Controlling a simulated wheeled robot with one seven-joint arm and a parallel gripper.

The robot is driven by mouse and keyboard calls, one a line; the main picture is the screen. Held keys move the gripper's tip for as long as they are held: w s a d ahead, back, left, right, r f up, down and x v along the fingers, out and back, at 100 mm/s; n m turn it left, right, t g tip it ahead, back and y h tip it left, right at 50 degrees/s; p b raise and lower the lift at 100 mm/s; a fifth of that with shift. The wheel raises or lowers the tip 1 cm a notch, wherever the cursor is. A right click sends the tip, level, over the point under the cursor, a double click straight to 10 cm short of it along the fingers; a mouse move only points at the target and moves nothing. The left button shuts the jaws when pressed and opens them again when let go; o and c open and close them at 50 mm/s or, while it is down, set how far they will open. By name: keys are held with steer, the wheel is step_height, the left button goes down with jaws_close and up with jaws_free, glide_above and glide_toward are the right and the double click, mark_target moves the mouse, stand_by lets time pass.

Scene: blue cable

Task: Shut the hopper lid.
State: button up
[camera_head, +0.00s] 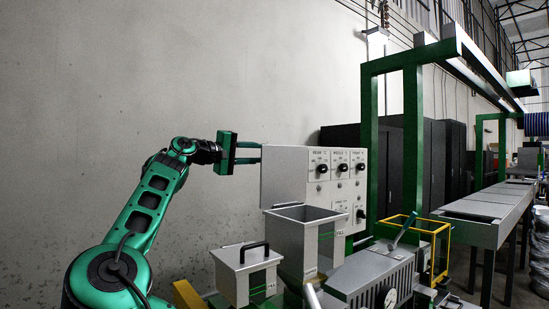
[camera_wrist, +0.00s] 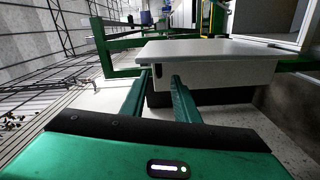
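The grey hopper (camera_head: 305,240) has an open, square top in the head view and stands below the control cabinet.
The control cabinet (camera_head: 292,175) with several knobs stands behind the hopper. A smaller grey container (camera_head: 240,287) with a black handle is at the hopper's front left. A green frame (camera_head: 368,130) and a yellow guard (camera_head: 440,240) are to the right. Space by the left wall is clear.

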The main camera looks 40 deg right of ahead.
mark_target(280, 153)
steer(key=d, duration=0.9)
steer(key=shift+s, duration=0.3)
steer(key=shift+d, duration=0.1)
jaws_close()
